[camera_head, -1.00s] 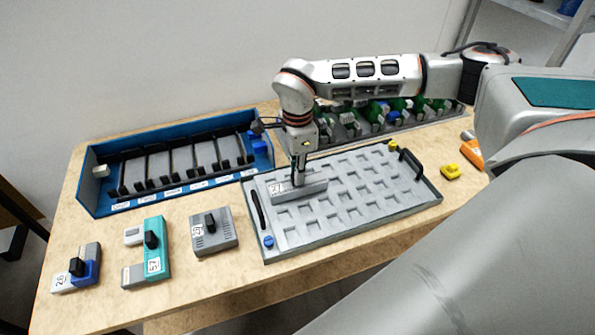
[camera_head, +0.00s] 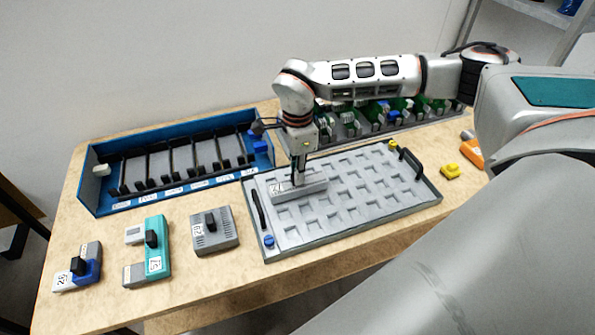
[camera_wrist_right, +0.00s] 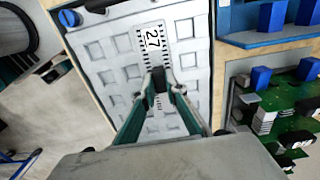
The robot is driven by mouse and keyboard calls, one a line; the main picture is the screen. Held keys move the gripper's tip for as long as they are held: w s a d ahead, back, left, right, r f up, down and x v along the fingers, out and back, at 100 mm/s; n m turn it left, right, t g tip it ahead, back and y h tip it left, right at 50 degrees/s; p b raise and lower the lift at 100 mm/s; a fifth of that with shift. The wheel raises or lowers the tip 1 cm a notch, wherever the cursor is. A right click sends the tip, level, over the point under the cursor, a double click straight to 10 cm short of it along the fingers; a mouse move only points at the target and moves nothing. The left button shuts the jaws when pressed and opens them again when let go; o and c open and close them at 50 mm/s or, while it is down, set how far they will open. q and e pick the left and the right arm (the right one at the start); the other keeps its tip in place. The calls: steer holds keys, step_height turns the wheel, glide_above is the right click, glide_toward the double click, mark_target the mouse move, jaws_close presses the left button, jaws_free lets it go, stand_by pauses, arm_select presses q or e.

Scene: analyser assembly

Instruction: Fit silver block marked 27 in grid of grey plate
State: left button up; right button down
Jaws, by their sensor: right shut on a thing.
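The silver block marked 27 (camera_head: 312,188) is at the left part of the grey plate (camera_head: 345,228), over the grid of square recesses. It also shows in the right wrist view (camera_wrist_right: 153,40), lying along the plate. My right gripper (camera_head: 298,181) is shut on the block's dark grip from above; its fingertips show in the wrist view (camera_wrist_right: 160,80). The block looks very close to or on the plate; I cannot tell whether it sits down in the recesses. My left gripper is not in view.
A blue rack (camera_head: 180,190) with black dividers stands behind left. A grey block (camera_head: 214,231), a teal block (camera_head: 157,247) and a blue-grey block (camera_head: 78,268) lie at the front left. Green boards (camera_head: 437,104) stand behind the plate. A yellow piece (camera_head: 450,171) lies at right.

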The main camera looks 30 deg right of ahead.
steer(key=shift+f, duration=0.15)
steer(key=c, duration=2)
jaws_free()
steer(key=shift+o, duration=0.4)
steer(key=shift+r+p, duration=0.2)
steer(key=shift+p, duration=0.15)
steer(key=shift+r+p, duration=1.65)
steer(key=shift+r, duration=0.1)
steer(key=shift+r, duration=0.1)
